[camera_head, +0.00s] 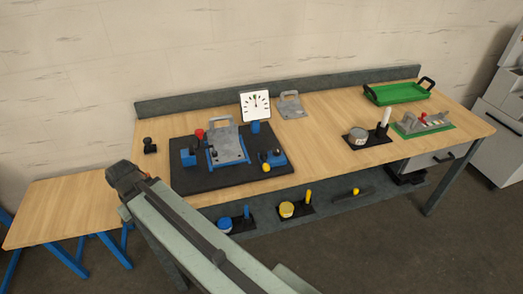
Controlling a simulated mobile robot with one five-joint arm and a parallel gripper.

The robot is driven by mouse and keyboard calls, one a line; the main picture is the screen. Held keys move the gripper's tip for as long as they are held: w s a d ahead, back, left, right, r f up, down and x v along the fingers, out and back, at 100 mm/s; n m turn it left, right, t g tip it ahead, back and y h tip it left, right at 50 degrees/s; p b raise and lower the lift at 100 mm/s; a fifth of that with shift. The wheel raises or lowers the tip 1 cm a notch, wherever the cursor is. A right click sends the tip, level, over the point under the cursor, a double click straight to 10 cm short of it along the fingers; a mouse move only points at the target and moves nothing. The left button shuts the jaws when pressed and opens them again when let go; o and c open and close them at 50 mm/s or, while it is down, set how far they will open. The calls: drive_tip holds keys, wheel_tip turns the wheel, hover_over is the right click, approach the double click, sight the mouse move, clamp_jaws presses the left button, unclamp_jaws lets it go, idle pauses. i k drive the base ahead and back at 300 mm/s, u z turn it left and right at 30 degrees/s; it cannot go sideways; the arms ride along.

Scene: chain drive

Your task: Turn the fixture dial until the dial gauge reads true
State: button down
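The dial gauge (255,105) is a white square face with black marks, standing at the back of the fixture. Its needle is near upright, but the exact reading is too small to tell. The fixture has a dark base plate (188,185), blue blocks and a grey metal plate with a handle (226,145). A red knob (199,134), a blue cylinder (255,127) and a yellow knob (265,167) sit on it. I cannot tell which of these is the fixture dial. My arm reaches up from the lower right to a dark joint left of the fixture; no gripper fingers show.
A grey handled plate (291,107), a green tray (399,94), a can on a dark stand (358,136) and a green-based rack (424,125) stand on the workbench. Coloured parts (286,209) sit on the lower shelf. A small wooden table (62,212) stands at left.

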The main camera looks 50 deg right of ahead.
sight(277, 151)
drive_tip(key=z, duration=0.75)
drive_tip(key=k, duration=0.4)
drive_tip(key=z, duration=0.4)
drive_tip(key=i, duration=0.5)
